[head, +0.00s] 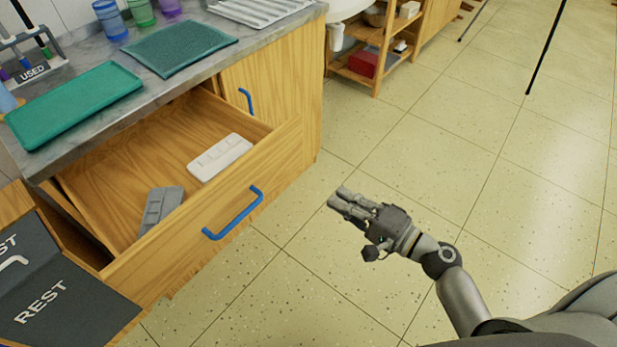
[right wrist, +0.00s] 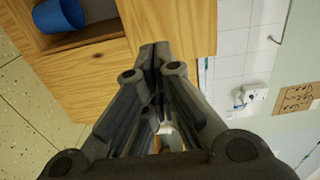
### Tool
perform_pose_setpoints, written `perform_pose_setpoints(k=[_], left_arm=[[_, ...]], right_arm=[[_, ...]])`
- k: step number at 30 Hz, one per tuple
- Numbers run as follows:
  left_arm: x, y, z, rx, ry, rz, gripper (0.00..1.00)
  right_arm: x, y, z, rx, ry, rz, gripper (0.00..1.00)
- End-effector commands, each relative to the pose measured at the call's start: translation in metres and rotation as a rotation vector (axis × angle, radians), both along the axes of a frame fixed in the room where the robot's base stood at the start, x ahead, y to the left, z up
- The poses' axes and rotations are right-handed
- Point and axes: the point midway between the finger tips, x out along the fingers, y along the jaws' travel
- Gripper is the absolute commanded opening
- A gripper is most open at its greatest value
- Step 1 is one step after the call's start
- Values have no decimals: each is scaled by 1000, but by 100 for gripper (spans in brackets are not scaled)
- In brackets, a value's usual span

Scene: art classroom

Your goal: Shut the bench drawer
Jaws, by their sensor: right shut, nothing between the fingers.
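The wooden bench drawer (head: 285,146) stands pulled open, with a blue bar handle (head: 232,213) on its front. Inside it lie a white palette-like tray (head: 220,157) and a grey one (head: 160,210). My right gripper (head: 338,198) is to the right of the drawer front, over the floor and apart from the handle. Its fingers are together and empty; it also shows shut in the right wrist view (right wrist: 156,52), with wooden panels beyond it. My left gripper is not in view.
The grey bench top (head: 100,68) holds a green tray (head: 75,103), a dark green mat (head: 180,47) and coloured cups. A cupboard door with a blue handle (head: 246,100) is beside the drawer. Dark "REST" panels (head: 60,285) stand at lower left.

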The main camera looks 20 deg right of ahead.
Motion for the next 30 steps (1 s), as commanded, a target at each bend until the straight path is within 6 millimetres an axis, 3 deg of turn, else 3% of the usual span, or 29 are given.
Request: perform_pose_setpoints(k=[5, 21, 30], left_arm=[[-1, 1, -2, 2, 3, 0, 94], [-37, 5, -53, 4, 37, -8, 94], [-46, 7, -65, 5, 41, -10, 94]], right_arm=[[6, 6, 13, 27, -21, 10, 0], [90, 67, 13, 25, -19, 7, 0], [112, 83, 11, 23, -17, 8, 0]])
